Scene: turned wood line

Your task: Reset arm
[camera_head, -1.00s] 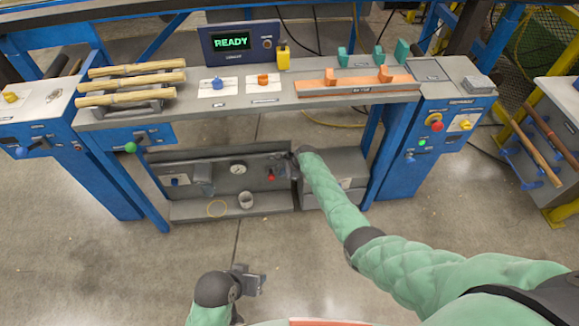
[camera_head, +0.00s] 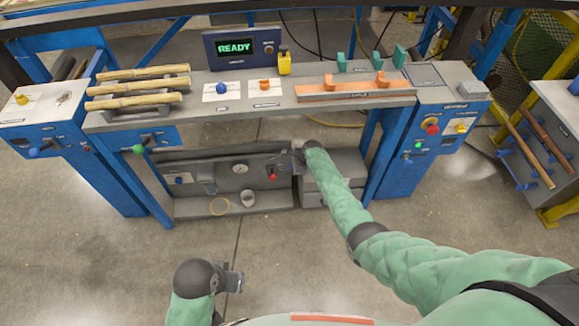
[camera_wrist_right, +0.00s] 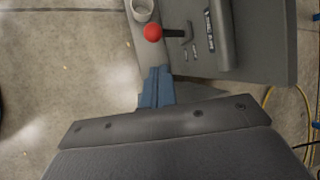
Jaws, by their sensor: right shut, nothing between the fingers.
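My right arm reaches forward to the shelf under the bench. In the head view my right gripper (camera_head: 297,147) is small and dark at the shelf's upper edge. In the right wrist view its blue-grey fingers (camera_wrist_right: 157,87) are together and empty, close to a grey panel with a red-knobbed lever (camera_wrist_right: 153,33). I cannot tell whether they touch the panel. My left gripper (camera_head: 232,282) hangs low over the floor, well short of the bench. I cannot tell whether its fingers are open or shut.
The lower shelf unit holds a gauge (camera_head: 239,169), the red-knobbed lever (camera_head: 272,175) and a cup (camera_head: 248,198). The floor before the shelf is clear.

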